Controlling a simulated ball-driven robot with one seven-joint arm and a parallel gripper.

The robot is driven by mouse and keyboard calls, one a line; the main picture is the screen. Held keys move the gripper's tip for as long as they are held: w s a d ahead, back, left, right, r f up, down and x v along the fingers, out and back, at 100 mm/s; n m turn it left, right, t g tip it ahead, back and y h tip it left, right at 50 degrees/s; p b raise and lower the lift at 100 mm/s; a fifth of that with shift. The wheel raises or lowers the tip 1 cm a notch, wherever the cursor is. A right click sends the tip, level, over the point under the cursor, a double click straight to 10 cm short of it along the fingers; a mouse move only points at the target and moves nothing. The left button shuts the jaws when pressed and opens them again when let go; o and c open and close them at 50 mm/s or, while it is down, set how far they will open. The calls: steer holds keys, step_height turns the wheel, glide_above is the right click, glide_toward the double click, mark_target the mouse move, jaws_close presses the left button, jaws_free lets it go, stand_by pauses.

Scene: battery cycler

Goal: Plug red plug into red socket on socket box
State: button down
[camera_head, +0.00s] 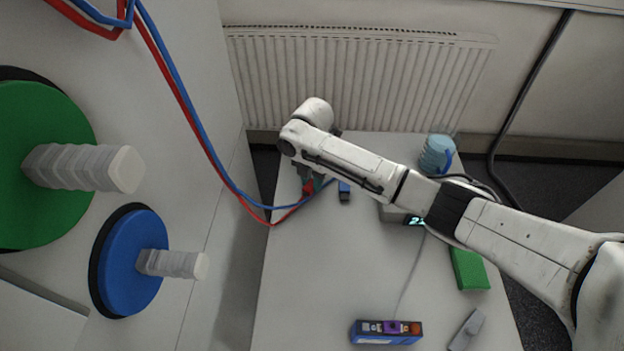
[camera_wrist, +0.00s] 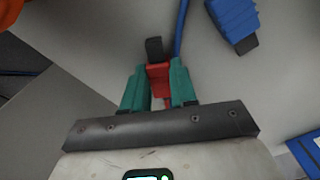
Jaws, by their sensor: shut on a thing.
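My gripper (camera_wrist: 160,88) has teal fingers shut on the red plug (camera_wrist: 158,76). The plug's dark tip (camera_wrist: 154,47) points out beyond the fingers. In the head view the red plug (camera_head: 308,188) shows below my wrist, over the far left of the table, partly hidden by the fingers. The socket box (camera_head: 372,338) is a blue box at the table's near part, well apart from the plug. Its top has grey, purple and red-orange parts; the red socket (camera_head: 415,328) appears to be at its right end.
A blue plug (camera_head: 344,190) lies just right of the gripper, also in the wrist view (camera_wrist: 235,20). A display device (camera_head: 392,214), green block (camera_head: 469,268), grey object (camera_head: 467,330) and light-blue roll (camera_head: 437,155) are on the table (camera_head: 320,270). Red and blue cables (camera_head: 205,145) hang at left.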

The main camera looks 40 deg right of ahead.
steer(key=c, duration=0.8)
jaws_free()
step_height(320, 180, up, 11)
steer(key=shift+b, duration=0.3)
